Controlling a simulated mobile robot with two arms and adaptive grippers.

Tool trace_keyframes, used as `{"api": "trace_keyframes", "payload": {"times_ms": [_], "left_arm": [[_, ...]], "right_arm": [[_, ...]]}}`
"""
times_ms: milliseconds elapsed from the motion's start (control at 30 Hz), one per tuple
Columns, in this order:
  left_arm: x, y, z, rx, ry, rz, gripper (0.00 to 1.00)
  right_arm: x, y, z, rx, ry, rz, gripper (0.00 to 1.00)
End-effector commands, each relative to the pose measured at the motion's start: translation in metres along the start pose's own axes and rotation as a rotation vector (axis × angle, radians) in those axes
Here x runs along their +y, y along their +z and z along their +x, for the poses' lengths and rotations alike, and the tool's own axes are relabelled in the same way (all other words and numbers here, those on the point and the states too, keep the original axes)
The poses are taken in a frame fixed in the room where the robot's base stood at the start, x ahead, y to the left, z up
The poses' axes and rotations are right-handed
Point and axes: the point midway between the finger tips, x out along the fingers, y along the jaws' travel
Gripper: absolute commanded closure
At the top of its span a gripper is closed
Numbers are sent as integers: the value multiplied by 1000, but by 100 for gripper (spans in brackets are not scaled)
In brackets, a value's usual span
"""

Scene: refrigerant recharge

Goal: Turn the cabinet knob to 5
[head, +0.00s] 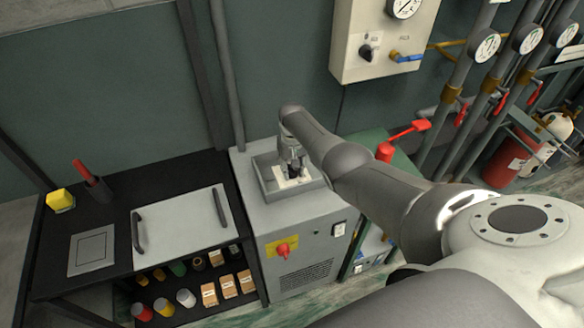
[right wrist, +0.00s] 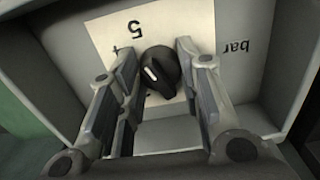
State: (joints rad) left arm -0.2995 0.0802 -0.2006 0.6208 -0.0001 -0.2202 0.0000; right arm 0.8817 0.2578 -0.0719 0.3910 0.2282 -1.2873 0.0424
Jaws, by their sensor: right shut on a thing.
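The cabinet (head: 305,222) is a grey box with a recessed top tray holding a pale label. My right gripper (head: 293,170) reaches down into this recess from above. In the right wrist view the black knob (right wrist: 160,73) with a white pointer mark sits between the fingers of my right gripper (right wrist: 160,75), which is shut on it. The pale label (right wrist: 115,32) shows an upside-down 5 just above and left of the knob and "bar" at the right. The pointer slants toward the upper left, near the 5. My left gripper is not in view.
A red switch (head: 283,250) is on the cabinet front. A black shelf (head: 105,265) with jars and small boxes stands at the left. A wall panel (head: 350,55) with a gauge hangs above, and pipes with red handles are at the right.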

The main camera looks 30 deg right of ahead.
Motion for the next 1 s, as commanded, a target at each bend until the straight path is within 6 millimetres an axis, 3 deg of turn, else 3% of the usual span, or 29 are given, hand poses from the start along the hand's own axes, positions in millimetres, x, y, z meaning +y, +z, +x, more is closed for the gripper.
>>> {"api": "trace_keyframes", "payload": {"times_ms": [567, 600, 767, 1000], "left_arm": [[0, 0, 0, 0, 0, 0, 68], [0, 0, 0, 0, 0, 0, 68], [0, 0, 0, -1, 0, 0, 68], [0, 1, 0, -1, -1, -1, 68]], "right_arm": [[0, 1, 1, -3, 0, 34, 91], [0, 1, 1, -3, 0, 34, 65], [0, 1, 1, -2, 0, 33, 44], [0, 0, 0, -1, 0, 33, 44]]}}
